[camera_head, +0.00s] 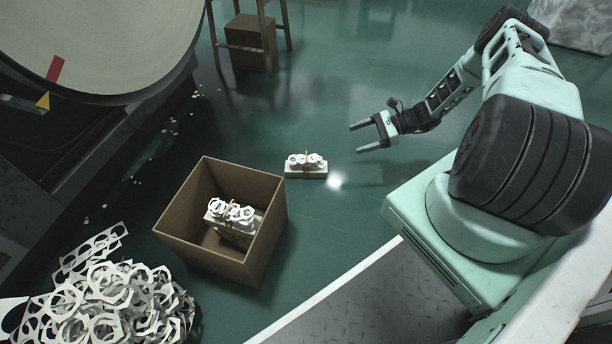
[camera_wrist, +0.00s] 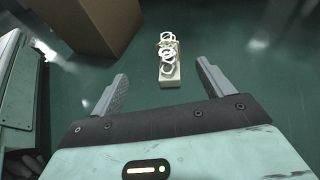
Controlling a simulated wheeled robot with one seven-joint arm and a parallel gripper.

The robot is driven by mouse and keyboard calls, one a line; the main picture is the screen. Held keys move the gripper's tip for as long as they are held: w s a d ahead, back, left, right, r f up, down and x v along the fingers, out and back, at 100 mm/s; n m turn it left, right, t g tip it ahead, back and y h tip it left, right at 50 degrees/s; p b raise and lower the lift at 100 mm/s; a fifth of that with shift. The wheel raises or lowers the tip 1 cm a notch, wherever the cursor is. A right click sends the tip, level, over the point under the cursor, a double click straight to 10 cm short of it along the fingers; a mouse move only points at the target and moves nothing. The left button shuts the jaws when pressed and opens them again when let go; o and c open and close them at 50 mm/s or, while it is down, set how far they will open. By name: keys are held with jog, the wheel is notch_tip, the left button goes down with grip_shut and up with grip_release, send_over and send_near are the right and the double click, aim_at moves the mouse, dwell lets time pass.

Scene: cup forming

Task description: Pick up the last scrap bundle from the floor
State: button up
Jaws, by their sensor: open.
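A scrap bundle (camera_head: 306,166), white ring-shaped scraps tied on a pale block, lies on the green floor to the right of the cardboard box in the head view. It also shows in the wrist view (camera_wrist: 170,62), ahead of and between the two fingers. My gripper (camera_head: 356,139) is open and empty, up and to the right of the bundle in the head view and apart from it; its fingers also show in the wrist view (camera_wrist: 162,80). Another scrap bundle (camera_head: 231,216) lies tilted inside the open cardboard box (camera_head: 262,248).
A heap of loose white scraps (camera_head: 110,303) lies at the lower left, with small bits scattered on the floor by a large machine (camera_head: 95,45). A stool-like frame with a brown box (camera_head: 252,42) stands at the back. Floor around the bundle is clear.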

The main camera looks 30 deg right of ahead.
jog(key=f, duration=0.2)
jog(key=b, duration=0.6)
send_near(312, 156)
jog(key=a+f, duration=0.1)
jog(key=a, duration=0.2)
jog(key=shift+w+a+f+m+t, duration=0.2)
jog(key=shift+w+a+m+t, duration=0.2)
jog(key=shift+w+a, duration=0.2)
jog(key=b+x, duration=0.4)
jog(key=shift+w+f+b, duration=0.35)
jog(key=shift+w, duration=0.1)
jog(key=shift+w+a+r, duration=0.1)
jog(key=shift+a+r, duration=0.05)
jog(key=shift+a, duration=0.05)
jog(key=c, duration=1.5)
